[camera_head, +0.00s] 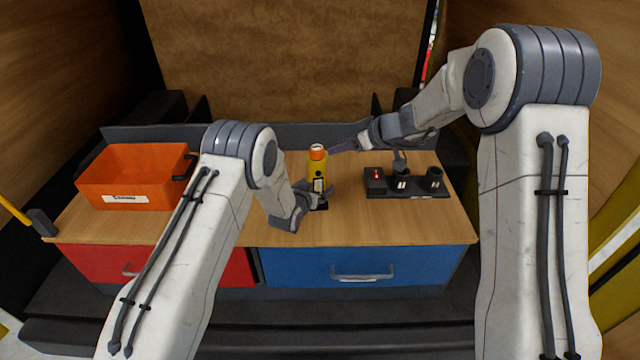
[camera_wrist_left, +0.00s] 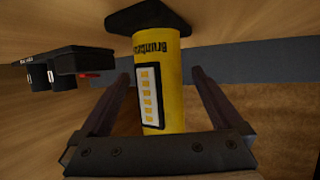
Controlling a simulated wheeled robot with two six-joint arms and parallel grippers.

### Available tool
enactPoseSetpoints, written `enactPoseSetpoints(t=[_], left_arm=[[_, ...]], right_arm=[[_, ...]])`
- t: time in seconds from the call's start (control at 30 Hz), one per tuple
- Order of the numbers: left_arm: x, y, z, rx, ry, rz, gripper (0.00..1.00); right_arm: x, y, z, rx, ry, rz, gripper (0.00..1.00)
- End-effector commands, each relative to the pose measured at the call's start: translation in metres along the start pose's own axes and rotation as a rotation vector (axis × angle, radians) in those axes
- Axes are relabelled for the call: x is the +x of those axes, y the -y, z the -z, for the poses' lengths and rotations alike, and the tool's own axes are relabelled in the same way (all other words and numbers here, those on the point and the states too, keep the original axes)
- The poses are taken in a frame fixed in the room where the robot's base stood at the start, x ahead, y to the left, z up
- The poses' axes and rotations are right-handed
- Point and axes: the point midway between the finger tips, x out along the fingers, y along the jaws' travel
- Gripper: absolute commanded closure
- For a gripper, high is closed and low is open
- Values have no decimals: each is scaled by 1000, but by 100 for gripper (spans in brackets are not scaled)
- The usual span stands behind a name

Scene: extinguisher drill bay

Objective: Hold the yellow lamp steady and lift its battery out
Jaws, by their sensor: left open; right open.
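The yellow lamp (camera_head: 318,168) stands upright on the bench, with an orange top, a pale end and a dark base. My left gripper (camera_head: 312,194) is open low at the lamp. In the left wrist view the lamp (camera_wrist_left: 161,75) appears upside down between my two open fingers, with gaps at both sides. Its orange top is out of that view. My right gripper (camera_head: 345,147) is open and empty, its fingers just right of the lamp's top. I cannot make out a separate battery in the lamp.
A black charger (camera_head: 405,186) with a red light and dark round sockets sits to the right; it also shows in the wrist view (camera_wrist_left: 75,63). An orange bin (camera_head: 135,175) stands at left. Red and blue drawers (camera_head: 360,268) are below. The front wooden strip is clear.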

Motion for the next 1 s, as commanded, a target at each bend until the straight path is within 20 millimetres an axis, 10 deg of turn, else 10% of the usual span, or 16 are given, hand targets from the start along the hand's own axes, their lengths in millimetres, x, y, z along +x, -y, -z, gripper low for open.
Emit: enactPoseSetpoints(t=[0.7, 1.0], left_arm=[[42, 0, 0, 1, 1, -1, 0], [42, 0, 0, 1, 1, -1, 100]], right_arm=[[0, 0, 0, 0, 0, 0, 50], [0, 0, 0, 0, 0, 0, 50]])
